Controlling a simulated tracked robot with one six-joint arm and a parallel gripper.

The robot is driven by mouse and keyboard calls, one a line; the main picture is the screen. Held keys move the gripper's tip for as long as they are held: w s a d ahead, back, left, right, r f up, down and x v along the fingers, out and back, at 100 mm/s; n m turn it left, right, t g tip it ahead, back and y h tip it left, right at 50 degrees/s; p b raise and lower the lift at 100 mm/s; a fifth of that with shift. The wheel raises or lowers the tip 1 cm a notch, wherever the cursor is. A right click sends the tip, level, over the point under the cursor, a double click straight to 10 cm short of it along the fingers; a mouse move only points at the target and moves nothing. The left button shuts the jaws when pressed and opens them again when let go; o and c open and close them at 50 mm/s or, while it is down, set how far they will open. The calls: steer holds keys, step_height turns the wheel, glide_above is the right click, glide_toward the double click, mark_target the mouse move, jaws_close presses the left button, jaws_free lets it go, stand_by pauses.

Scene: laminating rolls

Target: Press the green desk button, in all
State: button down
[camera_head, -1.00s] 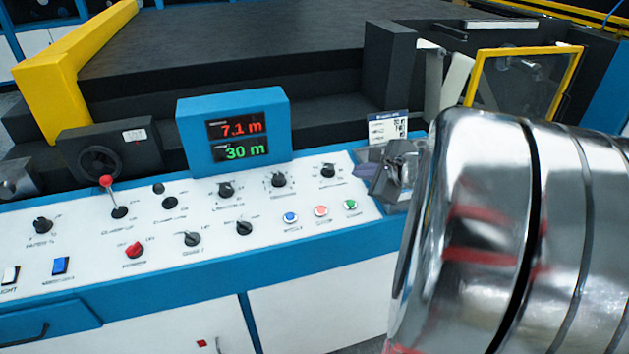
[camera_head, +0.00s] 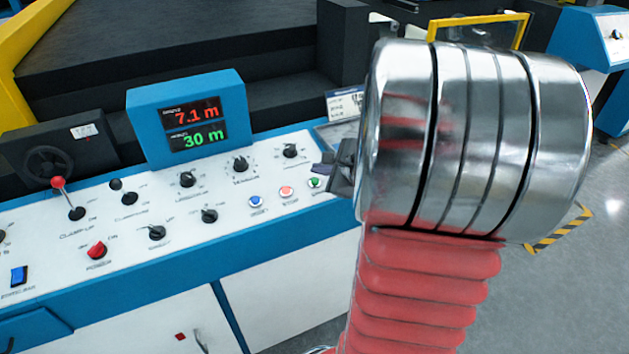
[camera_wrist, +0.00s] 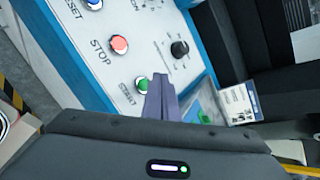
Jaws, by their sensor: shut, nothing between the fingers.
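The green START button (camera_head: 315,183) is at the right end of the button row on the white desk panel (camera_head: 268,225).
The red STOP button (camera_head: 287,192) and blue RESET button (camera_head: 256,201) are left of the green one. Several black knobs, a red-knobbed lever (camera_head: 66,197) and a display (camera_head: 192,124) reading 7.1 m and 30 m stand nearby. A small label card (camera_head: 345,104) stands behind my gripper.

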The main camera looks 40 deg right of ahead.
steer(key=shift+w+f, duration=0.15)
steer(key=shift+f, duration=0.7)
